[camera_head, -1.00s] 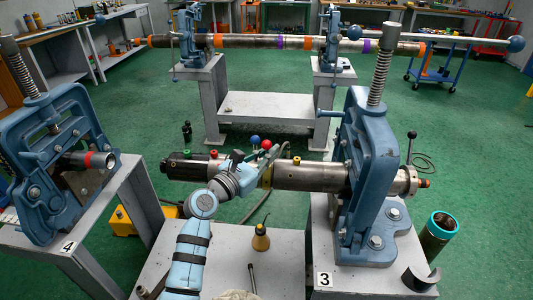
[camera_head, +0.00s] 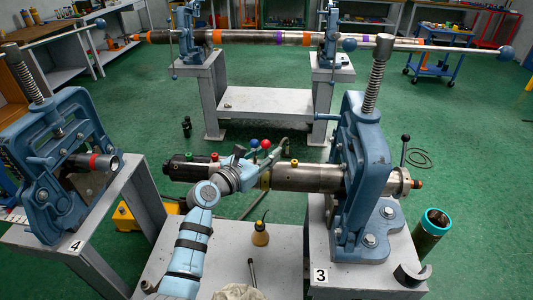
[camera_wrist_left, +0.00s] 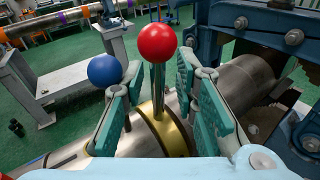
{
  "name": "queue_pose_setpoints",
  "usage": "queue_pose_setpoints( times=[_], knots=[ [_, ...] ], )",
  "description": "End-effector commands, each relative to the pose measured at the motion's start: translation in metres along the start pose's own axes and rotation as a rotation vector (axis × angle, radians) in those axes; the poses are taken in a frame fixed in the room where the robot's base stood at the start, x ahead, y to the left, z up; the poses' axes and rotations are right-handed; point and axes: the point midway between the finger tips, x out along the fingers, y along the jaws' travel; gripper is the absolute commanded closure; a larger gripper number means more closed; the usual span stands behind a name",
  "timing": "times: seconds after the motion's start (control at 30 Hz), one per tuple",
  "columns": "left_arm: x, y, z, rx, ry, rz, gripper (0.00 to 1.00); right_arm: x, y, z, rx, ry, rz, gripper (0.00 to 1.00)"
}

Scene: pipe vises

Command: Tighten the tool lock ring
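The tool is a long steel cylinder (camera_head: 310,178) lying level through the blue vise (camera_head: 362,175) marked 3. A brass-coloured ring (camera_wrist_left: 168,135) sits around it and bears a steel post topped by a red ball (camera_wrist_left: 156,42); the red ball also shows in the head view (camera_head: 265,144). A blue ball (camera_wrist_left: 105,70) is to its left, beyond one finger. My left gripper (camera_wrist_left: 162,100) is open, its teal fingers on either side of the red-ball post, with gaps visible. In the head view my left gripper (camera_head: 268,152) is over the tool. My right gripper is not in view.
A second blue vise (camera_head: 60,160), on the stand marked 4, is at left. A teal-rimmed tube (camera_head: 430,230) is at right. Another pipe (camera_head: 260,39) spans stands behind.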

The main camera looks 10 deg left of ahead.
Motion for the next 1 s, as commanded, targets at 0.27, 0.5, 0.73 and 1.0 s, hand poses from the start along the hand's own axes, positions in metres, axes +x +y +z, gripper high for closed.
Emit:
queue_pose_setpoints(
  times=[0.27,0.5,0.73,1.0],
  knots=[
    [0.000,0.001,0.001,0.002,-0.003,0.003,0.70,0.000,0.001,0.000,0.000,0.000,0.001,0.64],
    [-0.004,-0.003,-0.009,0.040,-0.063,0.012,0.70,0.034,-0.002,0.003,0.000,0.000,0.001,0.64],
    [-0.056,-0.006,-0.006,0.072,-0.104,0.019,0.70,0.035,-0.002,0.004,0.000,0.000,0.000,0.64],
    [-0.136,-0.008,-0.017,0.073,-0.100,0.017,0.70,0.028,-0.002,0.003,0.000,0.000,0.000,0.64]
  ],
)
